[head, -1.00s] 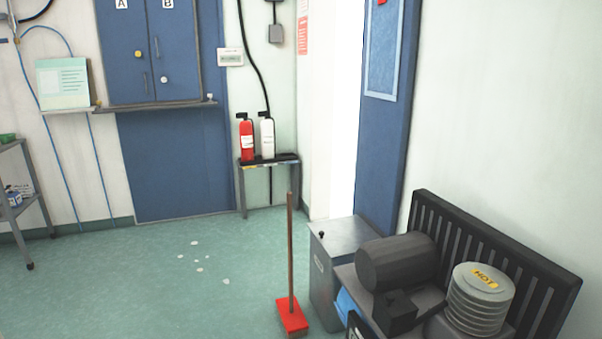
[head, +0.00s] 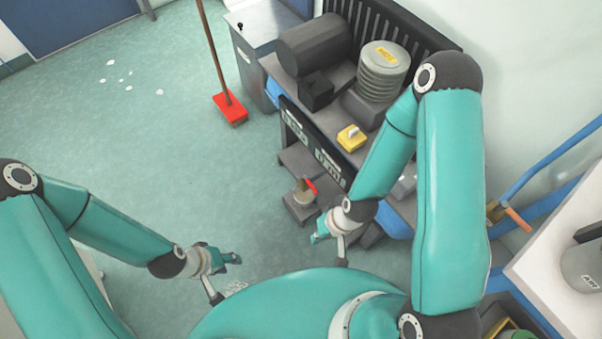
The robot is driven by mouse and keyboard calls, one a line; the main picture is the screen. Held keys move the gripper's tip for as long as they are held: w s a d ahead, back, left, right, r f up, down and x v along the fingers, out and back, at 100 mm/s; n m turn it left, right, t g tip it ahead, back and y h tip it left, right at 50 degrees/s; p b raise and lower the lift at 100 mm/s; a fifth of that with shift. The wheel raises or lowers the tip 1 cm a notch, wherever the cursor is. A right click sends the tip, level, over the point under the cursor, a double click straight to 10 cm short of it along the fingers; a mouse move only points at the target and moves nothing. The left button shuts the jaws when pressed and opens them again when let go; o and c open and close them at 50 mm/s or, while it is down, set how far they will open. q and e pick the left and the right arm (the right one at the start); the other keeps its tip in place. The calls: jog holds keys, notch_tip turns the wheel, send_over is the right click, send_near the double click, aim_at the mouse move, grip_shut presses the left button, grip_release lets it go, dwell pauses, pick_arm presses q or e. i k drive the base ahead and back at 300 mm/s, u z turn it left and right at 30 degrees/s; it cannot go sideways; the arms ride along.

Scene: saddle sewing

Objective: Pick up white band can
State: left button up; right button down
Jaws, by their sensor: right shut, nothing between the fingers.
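No can with a white band can be made out in the head view now. My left gripper (head: 232,258) hangs over the floor at the lower middle, away from any object. It is too small to tell whether its fingers are open or shut. My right gripper (head: 320,236) is shut and empty, beside the low front part of the machine bench. Nothing task-related is seen touching either gripper.
A machine bench with a dark motor (head: 316,44) and ribbed grey stack (head: 382,72) stands at upper middle. A red-headed broom (head: 230,108) stands left of it. A grey canister (head: 581,268) sits on a white bench (head: 540,265) at right. The left floor is mostly clear.

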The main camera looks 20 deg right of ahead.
aim_at(304, 196)
jog(key=z, duration=0.05)
jog(key=k, duration=0.5)
jog(key=u, duration=1.1)
jog(key=i, duration=1.8)
jog(key=z, duration=1.75)
